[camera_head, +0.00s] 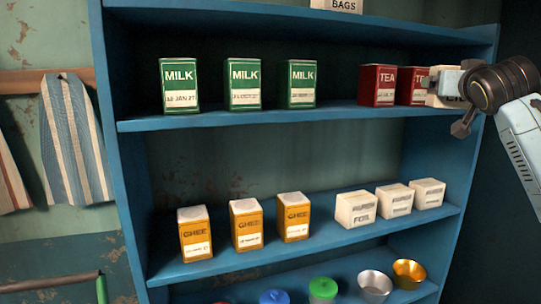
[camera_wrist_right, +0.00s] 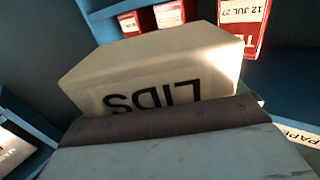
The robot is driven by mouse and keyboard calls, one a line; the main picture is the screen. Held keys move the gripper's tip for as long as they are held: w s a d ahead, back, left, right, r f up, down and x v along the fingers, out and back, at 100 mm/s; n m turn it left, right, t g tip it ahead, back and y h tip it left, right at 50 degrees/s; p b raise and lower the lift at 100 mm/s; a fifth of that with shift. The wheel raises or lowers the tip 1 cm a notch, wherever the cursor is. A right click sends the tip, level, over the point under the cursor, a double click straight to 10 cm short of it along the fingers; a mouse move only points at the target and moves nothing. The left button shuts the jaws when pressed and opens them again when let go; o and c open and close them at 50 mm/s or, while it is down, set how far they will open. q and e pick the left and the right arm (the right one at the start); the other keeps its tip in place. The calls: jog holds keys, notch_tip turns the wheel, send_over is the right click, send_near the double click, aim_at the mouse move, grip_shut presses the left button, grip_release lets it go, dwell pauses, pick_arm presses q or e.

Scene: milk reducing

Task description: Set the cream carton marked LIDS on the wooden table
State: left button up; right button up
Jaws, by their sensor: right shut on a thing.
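The cream carton marked LIDS (camera_head: 440,99) is at the right end of the upper shelf level in the head view, partly hidden by my right gripper (camera_head: 455,98). The gripper is shut on it. In the wrist view the carton (camera_wrist_right: 150,65) fills the middle, with its LIDS lettering upside down, close against the gripper. I cannot tell whether the carton touches the shelf board. My left gripper and the wooden table are in neither view.
Red TEA cartons (camera_head: 378,86) stand just left of the held carton. Green MILK cartons (camera_head: 243,84) share the blue upper shelf (camera_head: 340,116). Below stand orange GHEE cartons (camera_head: 246,224) and white FOIL cartons (camera_head: 357,209). The shelf's right upright is close to my right arm.

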jog(key=s+a+f+n+y, duration=0.1)
jog(key=s+a+f, duration=0.1)
jog(key=f, duration=0.8)
jog(key=s+a+f+n+y, duration=0.1)
jog(key=s+a+f+y, duration=0.15)
jog(key=f, duration=0.65)
jog(key=s+a+f, duration=0.1)
jog(key=a+f, duration=0.2)
jog(key=f, duration=0.7)
jog(key=s+a+f+n+y, duration=0.2)
jog(key=s+a+f+y, duration=0.15)
jog(key=s+f, duration=0.45)
jog(key=s+a+f+n+y, duration=0.2)
jog(key=s+a+f, duration=0.3)
jog(key=s, duration=0.4)
jog(key=a+m+h, duration=0.3)
jog(key=a, duration=0.1)
pick_arm(q)
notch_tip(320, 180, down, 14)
jog(key=b, duration=1.4)
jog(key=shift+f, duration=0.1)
pick_arm(e)
notch_tip(320, 180, down, 15)
jog(key=shift+w+a+r+n+t, duration=0.2)
jog(key=shift+w+n+t, duration=0.1)
jog(key=shift+t, duration=0.1)
